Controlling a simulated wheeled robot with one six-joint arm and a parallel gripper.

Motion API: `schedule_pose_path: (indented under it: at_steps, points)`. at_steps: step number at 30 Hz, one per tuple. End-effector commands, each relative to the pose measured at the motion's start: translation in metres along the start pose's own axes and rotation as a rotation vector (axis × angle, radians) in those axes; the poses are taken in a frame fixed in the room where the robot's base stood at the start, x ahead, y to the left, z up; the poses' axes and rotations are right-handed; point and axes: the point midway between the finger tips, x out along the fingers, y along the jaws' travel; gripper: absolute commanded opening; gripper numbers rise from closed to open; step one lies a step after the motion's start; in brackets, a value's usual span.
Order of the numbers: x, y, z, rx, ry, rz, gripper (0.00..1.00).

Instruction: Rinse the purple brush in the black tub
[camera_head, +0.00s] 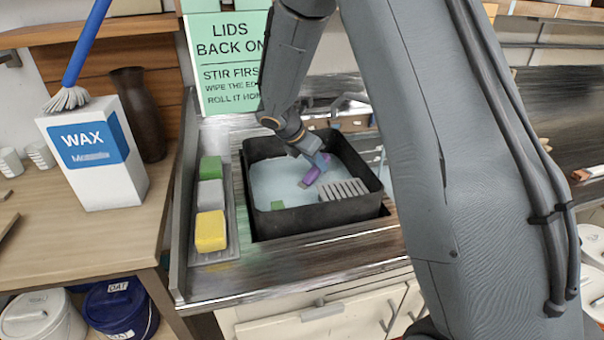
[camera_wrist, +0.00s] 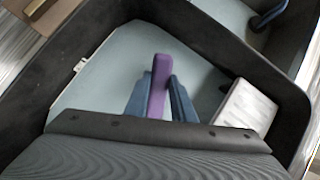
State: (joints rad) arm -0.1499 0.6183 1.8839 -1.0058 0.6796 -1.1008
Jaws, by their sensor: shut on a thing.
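The black tub (camera_head: 318,219) sits in the metal counter and holds pale bluish liquid (camera_head: 275,182). Its dark rim also shows in the wrist view (camera_wrist: 205,45). My gripper (camera_head: 318,165) reaches down into the tub. In the wrist view its two blue fingers (camera_wrist: 160,98) are shut on the purple brush (camera_wrist: 158,75), one finger on each side. The purple brush also shows in the head view (camera_head: 312,175), tilted, inside the tub's walls. Its lower end and bristles cannot be made out. A ribbed grey piece (camera_head: 343,190) is in the tub at the right, close to the brush.
Green, grey and yellow sponges (camera_head: 210,231) lie in a narrow tray left of the tub. A white WAX box (camera_head: 92,155) with a blue brush (camera_head: 85,55) stands on the wooden table. A green sign (camera_head: 222,60) stands behind. A small green piece (camera_head: 277,206) is in the tub.

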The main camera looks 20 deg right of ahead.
Motion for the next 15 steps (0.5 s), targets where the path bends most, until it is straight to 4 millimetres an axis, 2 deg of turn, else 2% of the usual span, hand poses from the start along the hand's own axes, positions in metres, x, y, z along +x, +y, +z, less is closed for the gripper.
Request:
schedule_pose_path:
  at_steps: [5, 15]
  points:
    - [0.000, 0.007, 0.000, 0.000, 0.000, 0.000, 0.00]
    - [0.000, 0.044, -0.001, 0.000, 0.000, 0.001, 0.00]
